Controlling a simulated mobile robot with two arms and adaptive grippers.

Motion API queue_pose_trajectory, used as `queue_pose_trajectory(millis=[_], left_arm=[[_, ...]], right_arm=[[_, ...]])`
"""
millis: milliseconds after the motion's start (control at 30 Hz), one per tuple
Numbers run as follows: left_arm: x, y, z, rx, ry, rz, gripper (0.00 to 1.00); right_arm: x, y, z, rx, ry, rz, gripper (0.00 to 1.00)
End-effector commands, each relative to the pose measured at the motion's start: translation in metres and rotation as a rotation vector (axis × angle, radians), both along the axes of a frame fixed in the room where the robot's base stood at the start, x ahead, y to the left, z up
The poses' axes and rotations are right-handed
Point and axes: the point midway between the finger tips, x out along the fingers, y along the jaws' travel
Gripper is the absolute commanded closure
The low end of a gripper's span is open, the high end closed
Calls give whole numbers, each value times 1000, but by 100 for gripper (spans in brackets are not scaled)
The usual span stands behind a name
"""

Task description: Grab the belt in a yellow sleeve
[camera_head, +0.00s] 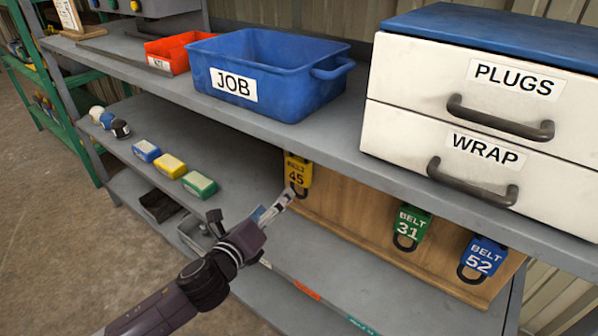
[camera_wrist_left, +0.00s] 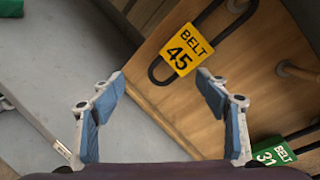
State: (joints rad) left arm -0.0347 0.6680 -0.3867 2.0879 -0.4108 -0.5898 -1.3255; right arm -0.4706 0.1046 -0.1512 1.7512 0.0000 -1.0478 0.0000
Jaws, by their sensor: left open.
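The belt in a yellow sleeve (camera_head: 298,170), marked BELT 45, hangs as a black loop on the wooden board under the shelf. It also shows in the left wrist view (camera_wrist_left: 187,50), beyond the fingertips and a little above the space between them. My left gripper (camera_head: 282,203) reaches up from below, just in front of the yellow sleeve. In the left wrist view its two blue-padded fingers (camera_wrist_left: 160,88) are apart with nothing between them. In the head view part of the belt's loop is close to the fingertips; I cannot tell if they touch. My right gripper is in neither view.
On the same wooden board (camera_head: 345,215) hang a green-sleeved belt 31 (camera_head: 410,226) and a blue-sleeved belt 52 (camera_head: 482,257). The upper shelf carries a blue JOB bin (camera_head: 290,100) and a PLUGS and WRAP drawer unit (camera_head: 420,120). Small coloured boxes (camera_head: 170,166) stand on the lower shelf.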

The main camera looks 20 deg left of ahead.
Motion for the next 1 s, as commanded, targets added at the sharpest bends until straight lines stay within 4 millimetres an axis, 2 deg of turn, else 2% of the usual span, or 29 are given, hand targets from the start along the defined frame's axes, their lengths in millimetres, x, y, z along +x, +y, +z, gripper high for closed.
queue_pose_trajectory(millis=[33,100,200,300,667,1000], left_arm=[[11,-1,15,148,-68,-61,32],[22,-5,33,349,-158,-144,32],[31,-9,48,572,-255,-228,32],[34,-12,55,700,-311,-274,32],[62,-22,57,750,-333,-291,32],[105,-31,54,747,-332,-289,32]], right_arm=[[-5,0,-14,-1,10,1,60],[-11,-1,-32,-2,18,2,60],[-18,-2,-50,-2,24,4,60],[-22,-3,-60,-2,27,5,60],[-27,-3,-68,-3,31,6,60],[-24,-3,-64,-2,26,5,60]])
